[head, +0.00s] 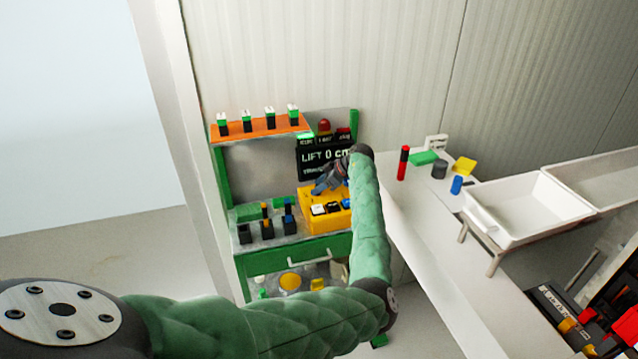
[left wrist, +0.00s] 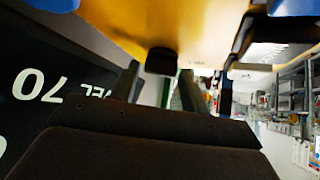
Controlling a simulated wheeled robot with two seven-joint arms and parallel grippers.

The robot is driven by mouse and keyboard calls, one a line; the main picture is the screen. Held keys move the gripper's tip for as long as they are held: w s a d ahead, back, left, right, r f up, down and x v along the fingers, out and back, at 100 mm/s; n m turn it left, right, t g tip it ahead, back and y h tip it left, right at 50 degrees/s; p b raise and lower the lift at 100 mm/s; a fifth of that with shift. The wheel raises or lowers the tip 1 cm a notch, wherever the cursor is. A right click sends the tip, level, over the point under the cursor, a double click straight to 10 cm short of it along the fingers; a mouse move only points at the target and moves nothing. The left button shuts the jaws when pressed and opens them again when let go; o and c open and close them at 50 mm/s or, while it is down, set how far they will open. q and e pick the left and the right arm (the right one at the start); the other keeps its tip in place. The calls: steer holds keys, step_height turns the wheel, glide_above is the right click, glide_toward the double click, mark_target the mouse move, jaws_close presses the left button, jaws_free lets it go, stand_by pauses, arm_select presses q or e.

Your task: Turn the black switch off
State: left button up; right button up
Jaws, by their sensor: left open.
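A yellow control box (head: 341,218) stands on the green workbench, with a row of small dark, white and blue controls on its front. My left gripper (head: 322,186) is at the box, just above these controls, and its arm hides the box's right end. In the left wrist view the open left gripper (left wrist: 158,88) points at the yellow box (left wrist: 120,20), with a black switch (left wrist: 161,61) showing between and just beyond its fingertips. I cannot tell whether they touch. Blue parts (left wrist: 295,6) show on either side. My right gripper is not in view.
A black display (head: 315,157) reading "LIFT 0 CM" stands behind the box. Black blocks (head: 267,229) with coloured tops stand to its left. An orange shelf (head: 262,130) is above. A white table (head: 420,228) with small coloured objects and white trays (head: 530,206) lies right.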

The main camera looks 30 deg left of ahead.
arm_select(q)
steer(key=shift+f, duration=0.2)
steer(key=shift+c, duration=0.3)
steer(key=c, duration=0.6)
steer(key=shift+c, duration=0.2)
